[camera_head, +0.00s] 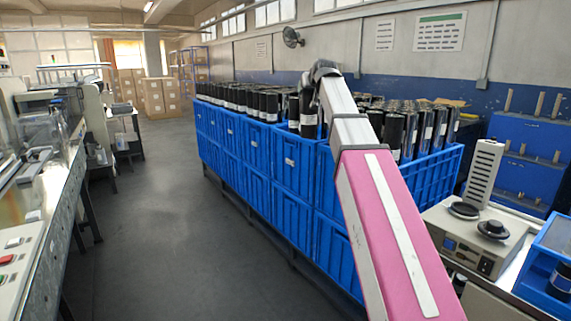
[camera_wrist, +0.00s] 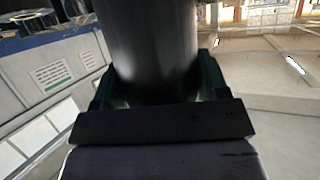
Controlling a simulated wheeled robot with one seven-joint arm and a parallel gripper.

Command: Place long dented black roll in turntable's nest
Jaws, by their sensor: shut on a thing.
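In the wrist view a black roll (camera_wrist: 152,45) fills the middle, between the two dark green jaws of my gripper (camera_wrist: 156,85), which is shut on it. Any dent and the roll's ends are not visible there. At the right, a grey device (camera_head: 455,232) carries black round discs (camera_head: 493,228); I cannot tell whether this is the turntable, and no nest is clear.
Stacked blue crates (camera_head: 257,180) full of upright black rolls (camera_head: 395,130) stand across the middle. A blue bin (camera_head: 545,270) with a dark roll is at the lower right. A machine line (camera_head: 50,215) runs along the left. The grey floor (camera_head: 150,225) between is clear.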

